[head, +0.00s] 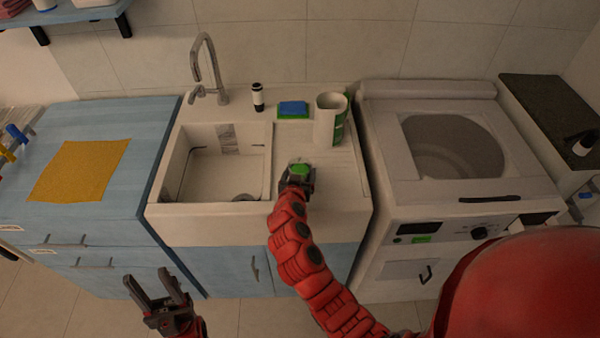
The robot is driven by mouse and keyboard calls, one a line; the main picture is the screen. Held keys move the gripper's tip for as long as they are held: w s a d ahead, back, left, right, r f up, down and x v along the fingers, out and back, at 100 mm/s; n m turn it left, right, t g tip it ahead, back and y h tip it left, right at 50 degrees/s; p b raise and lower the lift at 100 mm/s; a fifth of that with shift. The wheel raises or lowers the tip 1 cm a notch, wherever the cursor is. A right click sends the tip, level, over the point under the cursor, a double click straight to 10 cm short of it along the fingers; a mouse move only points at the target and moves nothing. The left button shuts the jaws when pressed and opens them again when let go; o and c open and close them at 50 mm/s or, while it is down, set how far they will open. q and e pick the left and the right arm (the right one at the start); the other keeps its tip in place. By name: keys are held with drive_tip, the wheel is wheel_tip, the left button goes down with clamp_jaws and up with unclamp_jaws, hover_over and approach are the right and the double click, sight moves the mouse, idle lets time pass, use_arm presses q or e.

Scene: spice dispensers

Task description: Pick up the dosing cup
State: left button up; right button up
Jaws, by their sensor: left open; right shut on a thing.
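The dosing cup, a small green piece (301,170), is at the drainboard on the right side of the sink in the head view. My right gripper (299,174) is shut on it, with the dark fingers on either side. The wrist and fingers hide its lower part, so I cannot tell whether it touches the drainboard. My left gripper (156,287) is open and empty, low in front of the blue cabinet and well apart from the cup.
A white container with a green side (327,120), a blue sponge (293,108) and a small black-and-white bottle (258,97) stand behind the cup. The sink basin (215,178) and faucet (207,65) are left. A washing machine (385,150) is right. A yellow cloth (80,170) lies on the blue counter.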

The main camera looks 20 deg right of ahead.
drive_tip(key=c, duration=0.5)
drive_tip(key=shift+c, duration=0.2)
drive_tip(key=shift+r, duration=0.25)
